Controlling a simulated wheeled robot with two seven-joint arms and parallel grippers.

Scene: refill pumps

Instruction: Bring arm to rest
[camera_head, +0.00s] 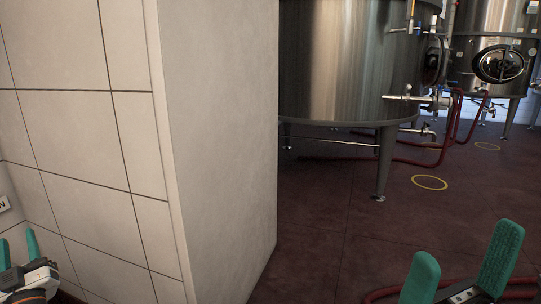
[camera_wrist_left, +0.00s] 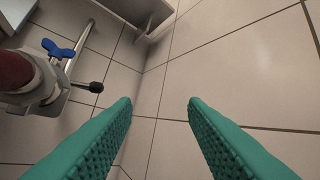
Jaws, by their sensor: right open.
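My left gripper (camera_head: 18,248) is at the lower left edge of the head view, close to the tiled wall. Its green fingers also show in the left wrist view (camera_wrist_left: 160,104), spread apart with nothing between them. My right gripper (camera_head: 458,262) is at the lower right of the head view. Its two green fingers point up and stand apart, with nothing between them, above the dark red floor. The rest of both arms is mostly out of frame.
A white wall corner (camera_head: 218,130) stands between my grippers. Steel tanks (camera_head: 335,60) on legs stand beyond it, with red hoses (camera_head: 440,145) on the floor (camera_head: 330,225). A pipe fitting with a blue handle (camera_wrist_left: 58,50) is near my left gripper.

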